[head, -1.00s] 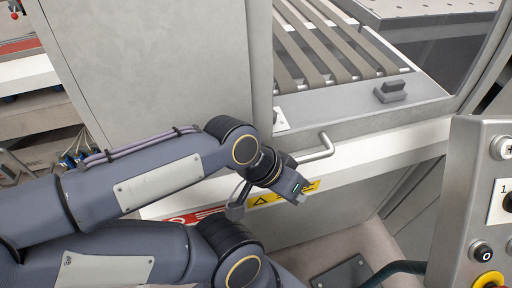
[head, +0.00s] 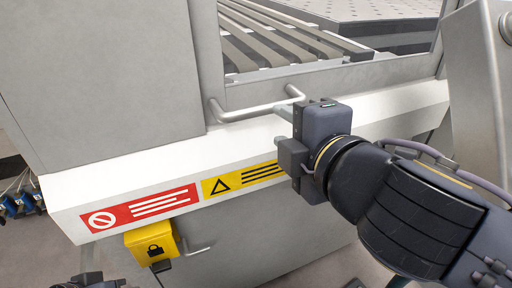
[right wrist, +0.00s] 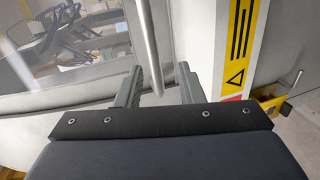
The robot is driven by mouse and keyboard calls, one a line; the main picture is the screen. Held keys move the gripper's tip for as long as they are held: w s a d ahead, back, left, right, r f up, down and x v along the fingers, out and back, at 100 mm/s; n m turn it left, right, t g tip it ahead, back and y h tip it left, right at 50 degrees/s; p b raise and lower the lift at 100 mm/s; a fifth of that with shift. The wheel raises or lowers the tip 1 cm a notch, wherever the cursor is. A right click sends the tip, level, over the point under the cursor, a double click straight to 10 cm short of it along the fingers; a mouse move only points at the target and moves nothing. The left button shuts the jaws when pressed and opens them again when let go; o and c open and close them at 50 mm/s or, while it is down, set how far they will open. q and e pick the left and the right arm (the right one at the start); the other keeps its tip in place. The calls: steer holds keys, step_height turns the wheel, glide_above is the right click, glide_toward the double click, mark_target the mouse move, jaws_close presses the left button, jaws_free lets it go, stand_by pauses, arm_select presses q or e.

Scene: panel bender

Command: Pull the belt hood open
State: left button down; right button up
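The belt hood (head: 350,75) is a grey frame with a clear pane; dark belts show behind it. Its handle is a silver bar (head: 250,111) at the frame's lower left edge. My right gripper (head: 288,128) is at the handle's right end. In the right wrist view, the handle (right wrist: 149,45) runs between the two spread fingers (right wrist: 157,88), with gaps visible on both sides. It looks open and not clamped on the bar. A dark part of my left gripper (head: 90,279) shows at the bottom left edge, mostly cut off.
A grey cabinet panel (head: 100,80) stands left of the hood. Below it is a white ledge (head: 120,175) with a red label (head: 140,207) and a yellow label (head: 240,179). A yellow lock box (head: 152,243) sticks out under the ledge. A grey post (head: 480,90) stands at the right.

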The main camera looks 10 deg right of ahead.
mark_target(260, 112)
steer(key=shift+n, duration=0.4)
steer(key=x, duration=0.2)
steer(key=b+x, duration=0.1)
steer(key=x, duration=0.2)
steer(key=a+r+x, duration=0.1)
steer(key=x, duration=0.1)
steer(key=shift+w+a+f+b, duration=0.1)
steer(key=shift+w+a+b, duration=0.1)
steer(key=shift+b, duration=0.1)
steer(key=shift+c, duration=0.4)
jaws_close()
